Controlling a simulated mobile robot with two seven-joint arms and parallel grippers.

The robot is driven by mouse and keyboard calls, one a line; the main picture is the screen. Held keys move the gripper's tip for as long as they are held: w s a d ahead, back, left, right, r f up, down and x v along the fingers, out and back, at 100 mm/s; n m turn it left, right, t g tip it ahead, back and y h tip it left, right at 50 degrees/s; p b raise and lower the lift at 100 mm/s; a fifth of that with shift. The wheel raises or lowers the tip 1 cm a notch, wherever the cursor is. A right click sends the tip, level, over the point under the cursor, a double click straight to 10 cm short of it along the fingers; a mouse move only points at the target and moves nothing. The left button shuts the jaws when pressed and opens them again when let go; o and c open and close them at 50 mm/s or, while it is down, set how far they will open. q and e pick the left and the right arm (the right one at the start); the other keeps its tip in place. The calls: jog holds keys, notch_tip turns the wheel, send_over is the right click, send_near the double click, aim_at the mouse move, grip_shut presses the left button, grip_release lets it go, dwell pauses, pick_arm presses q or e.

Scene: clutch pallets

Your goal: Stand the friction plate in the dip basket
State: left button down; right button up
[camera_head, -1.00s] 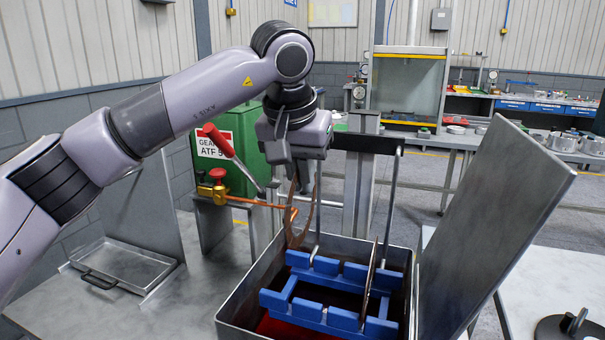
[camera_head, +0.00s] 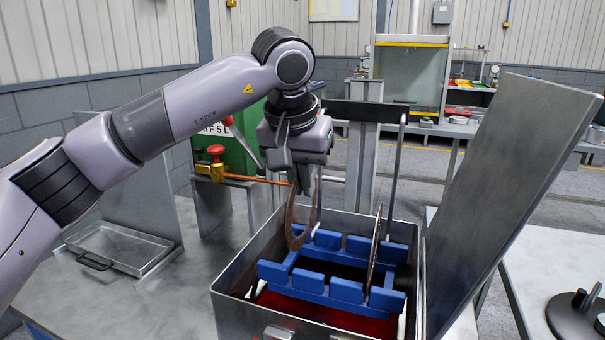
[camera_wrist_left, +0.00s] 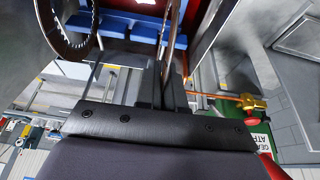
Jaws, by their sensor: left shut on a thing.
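My left gripper (camera_head: 303,183) is shut on a brown ring-shaped friction plate (camera_head: 292,228) and holds it upright, edge-on, at the left end of the blue dip basket (camera_head: 305,279). The plate's lower part overlaps the basket's slotted rails; I cannot tell whether it is seated in a slot. The held plate also shows in the left wrist view (camera_wrist_left: 174,32). A second plate (camera_head: 374,245) stands in the basket further right, and it shows as a toothed ring in the left wrist view (camera_wrist_left: 62,44). My right gripper is not in view.
The basket sits in an open metal tank (camera_head: 232,312) with red at its bottom. A raised metal lid (camera_head: 500,205) leans at the right. A brass valve with a copper pipe (camera_head: 217,172) lies close left of the gripper. A shallow tray (camera_head: 125,249) stands at the left.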

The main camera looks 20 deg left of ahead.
pick_arm(q)
jog(key=shift+f+b, duration=0.85)
jog(key=shift+f, duration=1.5)
jog(key=c, duration=1.2)
grip_release()
